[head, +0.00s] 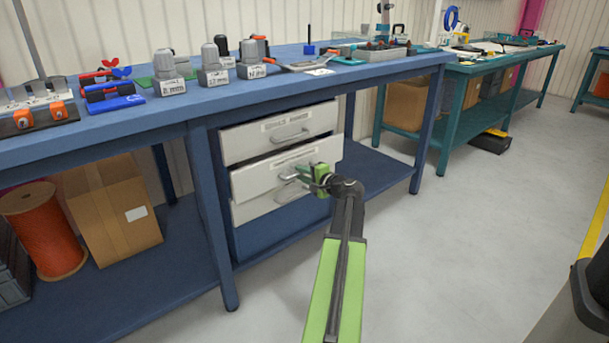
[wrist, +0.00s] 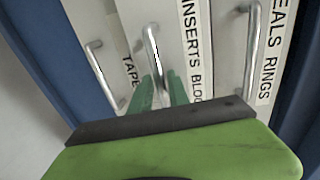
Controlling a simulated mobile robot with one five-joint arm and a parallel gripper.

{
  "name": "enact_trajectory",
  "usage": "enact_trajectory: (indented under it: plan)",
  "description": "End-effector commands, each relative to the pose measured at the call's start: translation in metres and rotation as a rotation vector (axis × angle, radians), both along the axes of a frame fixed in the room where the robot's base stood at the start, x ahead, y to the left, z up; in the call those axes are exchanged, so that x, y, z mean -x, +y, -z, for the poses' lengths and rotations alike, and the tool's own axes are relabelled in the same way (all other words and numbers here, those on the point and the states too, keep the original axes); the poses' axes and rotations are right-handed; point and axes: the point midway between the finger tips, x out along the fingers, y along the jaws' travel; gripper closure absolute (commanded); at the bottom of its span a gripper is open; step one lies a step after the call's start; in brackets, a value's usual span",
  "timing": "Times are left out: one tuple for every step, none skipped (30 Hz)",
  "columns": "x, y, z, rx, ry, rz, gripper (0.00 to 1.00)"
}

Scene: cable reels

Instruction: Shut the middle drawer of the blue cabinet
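The white cabinet front with three drawers sits in a blue frame under the blue bench. The middle drawer (head: 253,182) stands out a little further than the top drawer (head: 262,137); its label reads "INSERTS BLO…" in the wrist view (wrist: 195,45). The bottom drawer (head: 258,207) is partly hidden behind it. My gripper (head: 303,174) is at the middle drawer's handle (wrist: 153,50). In the wrist view its two green fingers (wrist: 161,88) point at the handle's lower end, with a narrow gap between them. I cannot tell whether they grip the bar.
The blue bench top (head: 185,100) above carries several labelled fittings and tools. A cardboard box (head: 115,215) and an orange reel (head: 42,230) stand on the lower shelf at left. A bench leg (head: 215,215) is just left of the drawers.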

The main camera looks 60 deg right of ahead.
Motion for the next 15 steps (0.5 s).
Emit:
enact_trajectory:
  plan:
    - [-0.0007,-0.0002,0.0001,0.0,0.0,0.0,0.78]
    - [-0.0006,-0.0002,0.0,0.0,0.0,0.0,0.78]
    - [-0.0004,-0.0001,-0.0001,0.0,0.0,0.0,0.78]
    - [-0.0003,-0.0001,-0.0001,0.0,0.0,0.0,0.78]
    - [-0.0002,-0.0001,-0.0002,0.0,0.0,0.0,0.78]
    - [-0.0002,-0.0001,-0.0002,0.0,0.0,0.0,0.78]
    - [-0.0001,0.0,-0.0002,0.0,0.0,0.0,0.81]
    - [-0.0001,0.0,-0.0002,0.0,0.0,0.0,0.85]
    - [0.0,0.0,-0.0002,0.0,0.0,0.0,0.9]
    - [0.0,-0.0001,-0.0001,0.0,0.0,0.0,0.94]
    - [0.0,-0.0001,-0.0001,0.0,0.0,0.0,0.98]
    - [0.0001,-0.0001,-0.0001,0.0,0.0,0.0,1.0]
    - [0.0001,-0.0001,0.0,0.0,0.0,0.0,1.0]
    - [0.0001,-0.0001,0.0,0.0,0.0,0.0,1.0]
    - [0.0001,-0.0001,0.0001,0.0,0.0,0.0,1.0]
